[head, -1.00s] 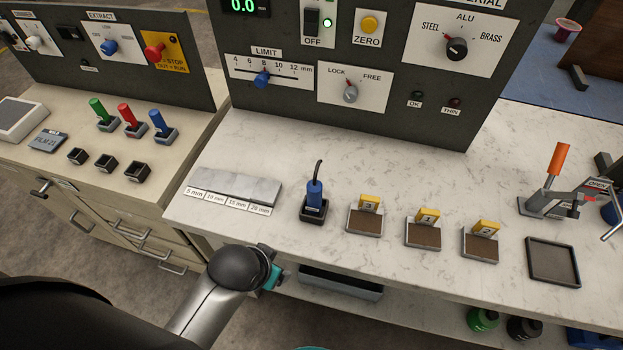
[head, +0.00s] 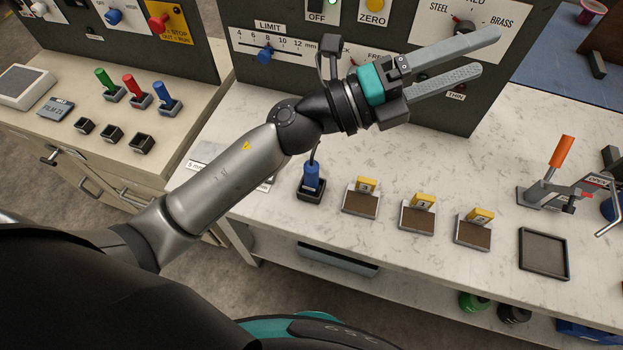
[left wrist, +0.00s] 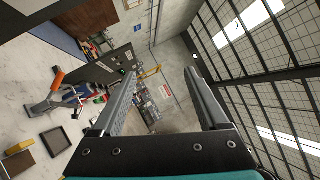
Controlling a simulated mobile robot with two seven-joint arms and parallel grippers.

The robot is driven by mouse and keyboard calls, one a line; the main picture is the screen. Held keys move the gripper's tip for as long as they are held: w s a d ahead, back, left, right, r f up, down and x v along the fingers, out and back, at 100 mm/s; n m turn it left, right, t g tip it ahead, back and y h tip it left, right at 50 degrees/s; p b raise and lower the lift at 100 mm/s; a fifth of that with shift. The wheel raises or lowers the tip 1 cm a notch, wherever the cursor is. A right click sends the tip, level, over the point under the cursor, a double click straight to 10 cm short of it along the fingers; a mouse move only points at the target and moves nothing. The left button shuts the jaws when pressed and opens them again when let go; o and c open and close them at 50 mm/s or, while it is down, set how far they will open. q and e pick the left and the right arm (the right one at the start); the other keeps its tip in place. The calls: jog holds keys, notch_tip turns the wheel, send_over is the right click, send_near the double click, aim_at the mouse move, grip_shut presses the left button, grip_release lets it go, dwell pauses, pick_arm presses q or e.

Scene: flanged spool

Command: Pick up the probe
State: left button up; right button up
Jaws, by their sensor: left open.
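The probe (head: 312,177) is a blue cylinder with a black cable at its top. It stands upright in a small black holder (head: 311,196) on the marble bench, below my left forearm in the head view. My left gripper (head: 490,54) is open and empty, raised above the bench in front of the control panel. It is up and to the right of the probe, well apart from it. In the left wrist view its two fingers (left wrist: 158,95) are spread with nothing between them, and the probe is not seen there. My right gripper is not in view.
A dark tray (head: 543,253) and an orange-handled clamp (head: 561,155) are farther right.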

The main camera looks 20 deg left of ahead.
pick_arm(q)
jog(key=s+d+f+m+g, duration=0.4)
jog(key=m+g, duration=0.4)
jog(key=m+g+y, duration=0.2)
jog(key=m+y, duration=0.5)
jog(key=y, duration=1.2)
send_over(310, 166)
jog(key=f, duration=1.6)
jog(key=shift+d+f+p, duration=0.25)
jog(key=shift+p, duration=0.05)
jog(key=shift+a+f, duration=0.2)
jog(key=shift+a, duration=0.15)
notch_tip(310, 166, down, 10)
jog(key=shift+r, duration=0.25)
jog(key=shift+w+d+f, duration=0.1)
jog(key=shift+f, duration=1.25)
jog(key=shift+w+d+f, duration=0.1)
jog(key=shift+f, duration=1.2)
jog(key=shift+c, duration=0.3)
